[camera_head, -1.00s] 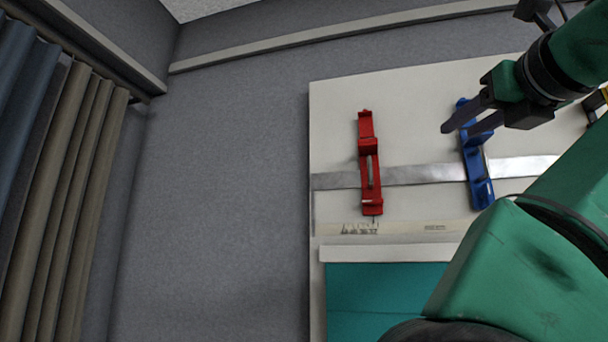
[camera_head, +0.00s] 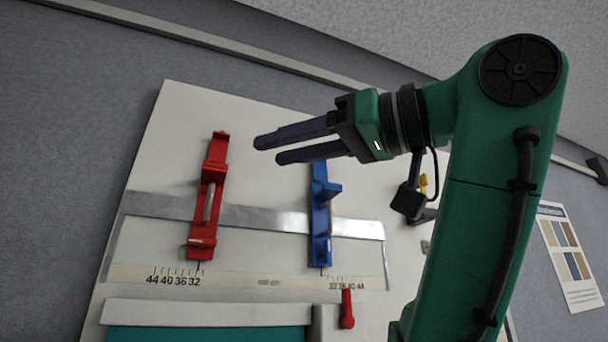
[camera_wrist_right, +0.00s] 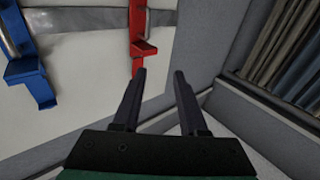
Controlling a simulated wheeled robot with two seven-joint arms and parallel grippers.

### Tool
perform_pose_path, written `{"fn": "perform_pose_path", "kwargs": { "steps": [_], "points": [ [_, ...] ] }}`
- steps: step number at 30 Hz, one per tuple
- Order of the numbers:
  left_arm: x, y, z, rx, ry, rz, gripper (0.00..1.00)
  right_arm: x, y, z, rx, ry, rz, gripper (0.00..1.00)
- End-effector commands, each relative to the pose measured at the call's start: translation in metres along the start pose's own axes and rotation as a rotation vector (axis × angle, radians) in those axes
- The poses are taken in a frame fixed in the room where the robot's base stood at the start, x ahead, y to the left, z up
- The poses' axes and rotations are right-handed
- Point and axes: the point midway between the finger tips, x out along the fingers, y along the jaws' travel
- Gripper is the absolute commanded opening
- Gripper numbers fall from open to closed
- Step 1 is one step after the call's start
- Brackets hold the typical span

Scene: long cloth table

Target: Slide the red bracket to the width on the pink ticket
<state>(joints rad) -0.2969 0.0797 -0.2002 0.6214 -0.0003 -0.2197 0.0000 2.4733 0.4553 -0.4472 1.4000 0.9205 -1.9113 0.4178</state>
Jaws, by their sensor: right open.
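The red bracket (camera_head: 208,196) sits on a metal rail (camera_head: 265,218) on a white board, its pointer near 32 on the left scale (camera_head: 175,277). The blue bracket (camera_head: 320,215) is on the same rail to its right. My right gripper (camera_head: 264,150) is open and empty, above and to the right of the red bracket in the head view, apart from it. In the right wrist view the red bracket (camera_wrist_right: 138,45) shows just beyond the open fingers, and the blue bracket (camera_wrist_right: 30,70) is at the left. No pink ticket can be made out. My left gripper is out of view.
A small red lever (camera_head: 347,309) is below the right scale. A teal surface (camera_head: 200,335) shows below a white ledge. A colour-swatch sheet (camera_head: 568,250) hangs on the wall at the right. Curtains (camera_wrist_right: 290,50) show in the wrist view.

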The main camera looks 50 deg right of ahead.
Motion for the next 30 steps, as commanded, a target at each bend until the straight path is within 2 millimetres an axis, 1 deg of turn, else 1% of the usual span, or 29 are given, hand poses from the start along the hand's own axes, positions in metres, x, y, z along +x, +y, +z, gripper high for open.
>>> {"fn": "perform_pose_path", "kwargs": {
  "steps": [1,3,5,8,9,14,18,21,25,30],
  "points": [
    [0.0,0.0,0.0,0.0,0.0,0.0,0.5,0.002,0.011,0.012,0.022,-0.053,0.054,0.42],
    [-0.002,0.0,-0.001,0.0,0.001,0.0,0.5,0.005,0.018,0.019,0.038,-0.089,0.088,0.42],
    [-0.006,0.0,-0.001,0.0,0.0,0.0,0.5,0.01,0.018,0.019,0.039,-0.096,0.091,0.42],
    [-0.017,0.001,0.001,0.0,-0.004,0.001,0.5,0.026,0.018,0.018,0.036,-0.096,0.085,0.42],
    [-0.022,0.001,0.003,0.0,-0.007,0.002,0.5,0.035,0.019,0.018,0.037,-0.097,0.085,0.42],
    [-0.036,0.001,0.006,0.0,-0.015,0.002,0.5,0.077,0.024,0.023,0.037,-0.097,0.087,0.42],
    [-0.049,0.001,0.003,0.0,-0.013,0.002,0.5,0.113,0.026,0.026,0.037,-0.095,0.085,0.42],
    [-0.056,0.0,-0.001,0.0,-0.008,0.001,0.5,0.133,0.028,0.028,0.036,-0.094,0.085,0.42],
    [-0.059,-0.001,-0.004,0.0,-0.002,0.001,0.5,0.145,0.028,0.031,0.036,-0.09,0.083,0.42],
    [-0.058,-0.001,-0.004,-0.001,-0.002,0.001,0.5,0.147,0.028,0.033,0.035,-0.088,0.083,0.42]
  ]
}}
